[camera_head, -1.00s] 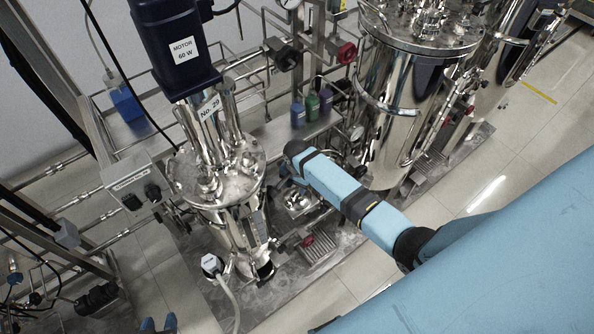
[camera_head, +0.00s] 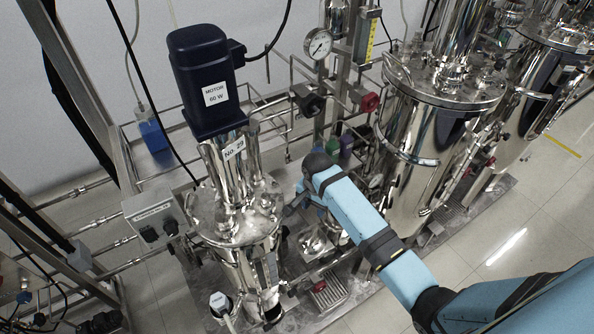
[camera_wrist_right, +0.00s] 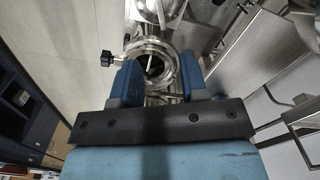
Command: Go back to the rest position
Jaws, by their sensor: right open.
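My right arm, light blue with dark bands, reaches in from the lower right in the head view. My right gripper (camera_head: 299,200) is beside the small steel vessel (camera_head: 238,215) labelled No. 29 and is partly hidden by its own wrist. In the right wrist view my right gripper (camera_wrist_right: 158,80) has its two blue fingers apart. A round steel pipe opening (camera_wrist_right: 152,62) shows between and beyond them; I cannot tell whether they touch it. My left gripper is not in view.
A dark blue motor (camera_head: 205,80) stands over the small vessel. A large steel tank (camera_head: 420,150) stands to the right of my right gripper. A pressure gauge (camera_head: 318,43) and pipes are behind. The tiled floor (camera_head: 490,235) at right is clear.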

